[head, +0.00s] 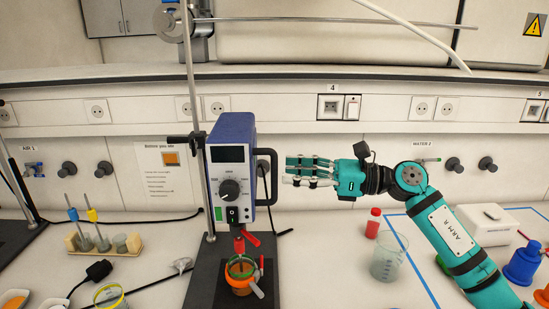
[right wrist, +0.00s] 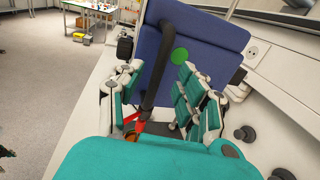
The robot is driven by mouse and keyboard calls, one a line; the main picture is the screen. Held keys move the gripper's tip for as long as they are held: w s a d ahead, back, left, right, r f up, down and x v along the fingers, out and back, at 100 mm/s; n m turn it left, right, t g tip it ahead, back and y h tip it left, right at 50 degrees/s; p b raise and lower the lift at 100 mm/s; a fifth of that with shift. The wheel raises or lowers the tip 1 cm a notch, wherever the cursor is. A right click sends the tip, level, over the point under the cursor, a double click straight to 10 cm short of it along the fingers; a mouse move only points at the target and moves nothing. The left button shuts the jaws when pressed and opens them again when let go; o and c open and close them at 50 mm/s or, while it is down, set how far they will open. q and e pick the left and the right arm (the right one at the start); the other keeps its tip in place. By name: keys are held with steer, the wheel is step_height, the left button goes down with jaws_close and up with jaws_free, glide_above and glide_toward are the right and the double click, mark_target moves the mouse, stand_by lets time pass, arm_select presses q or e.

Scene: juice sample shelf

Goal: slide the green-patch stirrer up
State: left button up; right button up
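The stirrer (head: 232,168) is a blue and grey box with a dial, clamped to a vertical rod (head: 191,80). A small green patch (head: 218,214) shows low on its front. A round green patch (right wrist: 181,55) shows on its blue side in the right wrist view. A black loop handle (head: 271,178) stands out from its right side. My right gripper (head: 288,171) is open just right of this handle. In the right wrist view the black handle (right wrist: 165,65) lies between the spread fingers of the gripper (right wrist: 155,88). My left gripper is out of view.
An orange vessel with a green rim (head: 241,274) sits under the stirrer on the dark stand base (head: 205,280). A beaker (head: 387,258) and a red bottle (head: 373,223) stand to the right. A test tube rack (head: 125,244) stands to the left.

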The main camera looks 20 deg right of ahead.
mark_target(273, 200)
steer(key=shift+p+x, duration=0.75)
steer(key=shift+x, duration=1.55)
jaws_close()
